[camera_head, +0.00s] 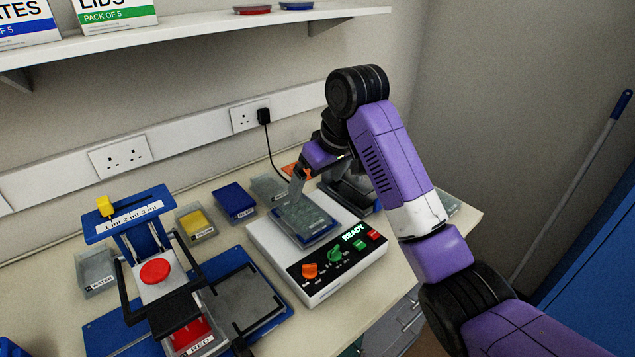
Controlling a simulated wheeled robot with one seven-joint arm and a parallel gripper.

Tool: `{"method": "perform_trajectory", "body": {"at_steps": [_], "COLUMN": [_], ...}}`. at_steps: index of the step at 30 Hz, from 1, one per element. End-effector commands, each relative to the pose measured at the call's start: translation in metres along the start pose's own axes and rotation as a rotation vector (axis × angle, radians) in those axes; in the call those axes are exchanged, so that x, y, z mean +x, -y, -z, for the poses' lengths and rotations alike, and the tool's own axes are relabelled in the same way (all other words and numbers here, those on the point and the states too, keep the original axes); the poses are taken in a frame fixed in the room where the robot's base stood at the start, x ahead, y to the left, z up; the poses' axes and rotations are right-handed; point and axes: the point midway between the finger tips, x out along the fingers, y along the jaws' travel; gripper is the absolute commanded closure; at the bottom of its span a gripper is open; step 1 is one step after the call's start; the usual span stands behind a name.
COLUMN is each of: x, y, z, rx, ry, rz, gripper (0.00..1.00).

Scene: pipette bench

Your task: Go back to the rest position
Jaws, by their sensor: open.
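My gripper (299,182) is at the end of my purple arm, tilted down above the back part of the white device with the READY display (353,232). It is open, and I see nothing held in it. A clear plate or lidded tray (304,222) sits on top of the device, just below and in front of the gripper. I cannot tell whether the fingers touch it. My arm hides part of the bench to the right of the device.
A dispensing stand (155,270) with a red button is at left. Small labelled trays, including a blue one (234,201) and a yellow one (196,223), stand along the back. A shelf (190,30) runs above. The bench's right end is close by.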

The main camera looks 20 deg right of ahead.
Motion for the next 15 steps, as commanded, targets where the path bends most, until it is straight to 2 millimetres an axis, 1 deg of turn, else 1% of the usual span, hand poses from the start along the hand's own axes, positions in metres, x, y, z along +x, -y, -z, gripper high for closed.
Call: {"method": "perform_trajectory", "body": {"at_steps": [11,13,15], "x": [0.0,0.0,0.0], "y": [0.0,0.0,-0.001], "z": [0.0,0.003,0.011], "rx": [0.0,0.002,0.004], "ry": [0.0,-0.011,-0.045], "rz": [0.0,-0.001,-0.005], "gripper": [0.01,0.01,0.01]}}
